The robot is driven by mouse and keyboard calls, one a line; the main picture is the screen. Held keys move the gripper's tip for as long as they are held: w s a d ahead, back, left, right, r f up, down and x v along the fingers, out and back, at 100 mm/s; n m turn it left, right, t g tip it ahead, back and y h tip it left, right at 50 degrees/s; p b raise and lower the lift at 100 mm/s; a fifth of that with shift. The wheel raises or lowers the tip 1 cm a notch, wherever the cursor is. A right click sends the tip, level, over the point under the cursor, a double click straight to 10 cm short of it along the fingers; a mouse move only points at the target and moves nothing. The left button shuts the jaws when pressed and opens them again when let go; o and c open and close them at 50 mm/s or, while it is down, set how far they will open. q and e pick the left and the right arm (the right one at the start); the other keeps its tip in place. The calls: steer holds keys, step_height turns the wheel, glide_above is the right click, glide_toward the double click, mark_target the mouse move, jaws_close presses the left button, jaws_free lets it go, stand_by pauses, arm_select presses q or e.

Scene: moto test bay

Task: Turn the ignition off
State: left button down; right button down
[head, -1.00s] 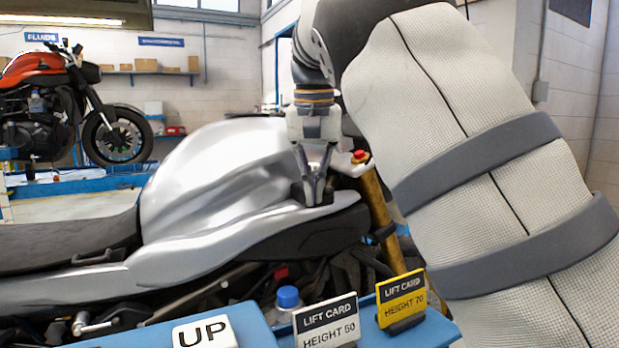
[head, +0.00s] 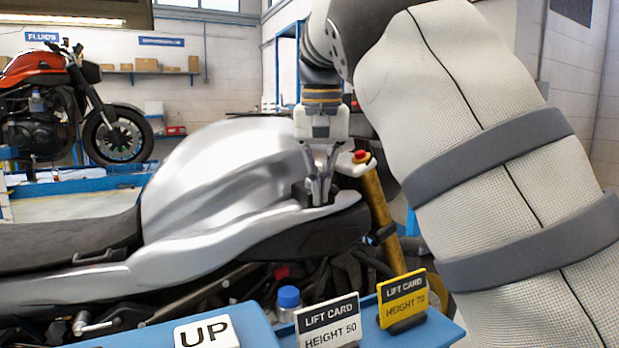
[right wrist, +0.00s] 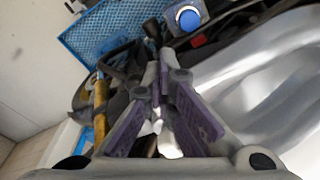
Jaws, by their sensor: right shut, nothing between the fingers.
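The silver motorcycle (head: 215,180) stands across the head view, with its front end at the right. My right gripper (head: 318,202) points down at the front of the silver tank, beside the gold fork (head: 375,205). Its fingers are shut with nothing between them; they also show converging in the right wrist view (right wrist: 163,65). The ignition and any key are not clearly made out; the fingers and arm cover part of that area. A red button (head: 360,156) shows on the handlebar just right of the gripper. My left gripper is not in view.
My right arm fills the right side. A red motorcycle (head: 50,110) stands at the back left.

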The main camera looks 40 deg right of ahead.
step_height(320, 180, up, 9)
steer(key=shift+a, duration=0.25)
stand_by(0.5)
steer(key=shift+w, duration=0.15)
